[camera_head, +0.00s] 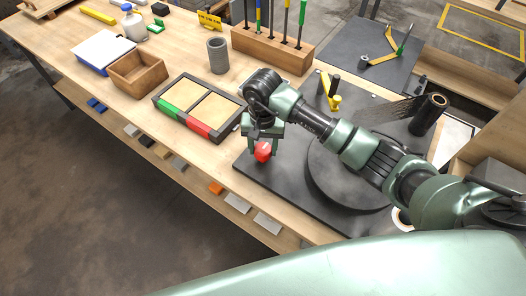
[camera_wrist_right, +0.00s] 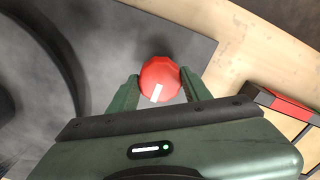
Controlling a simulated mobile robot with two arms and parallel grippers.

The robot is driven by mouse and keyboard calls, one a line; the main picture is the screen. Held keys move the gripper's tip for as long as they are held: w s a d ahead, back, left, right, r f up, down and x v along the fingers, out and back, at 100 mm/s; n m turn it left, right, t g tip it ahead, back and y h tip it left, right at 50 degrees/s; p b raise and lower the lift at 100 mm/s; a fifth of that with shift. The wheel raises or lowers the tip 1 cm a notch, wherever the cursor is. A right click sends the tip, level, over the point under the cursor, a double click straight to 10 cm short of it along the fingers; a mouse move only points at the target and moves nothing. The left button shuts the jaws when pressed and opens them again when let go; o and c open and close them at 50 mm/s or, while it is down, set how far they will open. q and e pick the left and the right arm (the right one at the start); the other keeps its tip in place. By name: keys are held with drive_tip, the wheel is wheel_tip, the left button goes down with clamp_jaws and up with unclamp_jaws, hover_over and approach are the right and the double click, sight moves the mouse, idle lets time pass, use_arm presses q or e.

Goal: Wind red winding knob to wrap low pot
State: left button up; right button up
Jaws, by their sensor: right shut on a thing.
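The red winding knob (camera_head: 263,153) sits near the front left corner of the dark base plate (camera_head: 252,172). My right gripper (camera_head: 262,146) reaches down over it, shut on it. In the right wrist view the red faceted knob (camera_wrist_right: 160,77), with a white mark, lies between the two green fingers of the right gripper (camera_wrist_right: 161,88). A round dark turntable (camera_head: 335,188) is beside it, partly hidden by my right arm. A black roll (camera_head: 430,115) with dark film stands at the right. I cannot make out a low pot on the turntable. My left gripper is out of view.
A framed tray (camera_head: 157,102) with green and red edges lies left of the plate. A wooden box (camera_head: 137,75), a grey cylinder (camera_head: 217,56) and a wooden tool rack (camera_head: 270,51) stand farther back. A yellow-handled tool (camera_head: 332,101) is behind my arm.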

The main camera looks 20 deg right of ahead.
drive_tip(key=shift+d+f+n+b, duration=0.1)
drive_tip(key=shift+f+n+b, duration=0.05)
drive_tip(key=shift+n+b, duration=0.45)
drive_tip(key=n+b, duration=0.2)
drive_tip(key=b, duration=0.1)
drive_tip(key=shift+n, duration=0.3)
drive_tip(key=shift+n+b, duration=1)
drive_tip(key=shift+b, duration=0.25)
drive_tip(key=shift+n+b, duration=1)
drive_tip(key=shift+b, duration=0.25)
drive_tip(key=shift+n, duration=0.3)
